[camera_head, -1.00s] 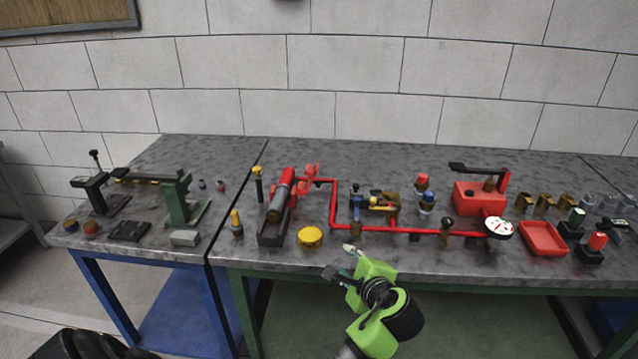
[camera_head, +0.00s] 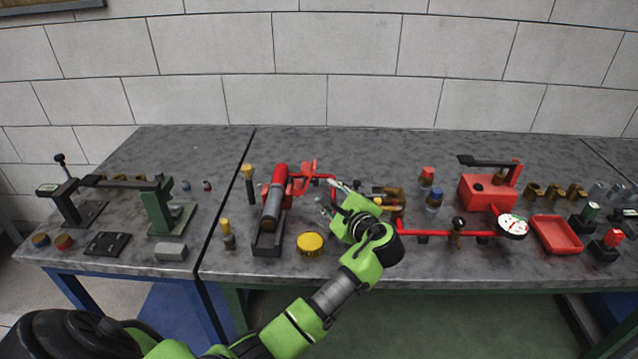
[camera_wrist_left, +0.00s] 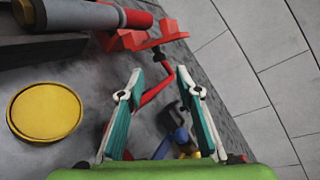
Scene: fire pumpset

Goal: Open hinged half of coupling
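A red coupling-like piece (camera_head: 303,175) with angular raised parts sits at the far end of the red and grey cylinder (camera_head: 275,198). In the left wrist view the red piece (camera_wrist_left: 140,40) shows at the top centre, beyond the fingertips, with one part sticking up. I cannot tell how far its hinged half stands open. My left gripper (camera_head: 329,196) is above the bench, in front of and to the right of the red piece, apart from it. In the left wrist view its two teal fingers (camera_wrist_left: 165,85) are spread with nothing held between them. My right gripper is not in view.
A yellow round cap (camera_head: 310,243) lies near the bench's front edge. A red pipe (camera_head: 430,233) runs right to a white gauge (camera_head: 512,226); its left stretch and the small valves are partly hidden by my left gripper. A red pump box (camera_head: 487,192) and red tray (camera_head: 556,235) stand further right.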

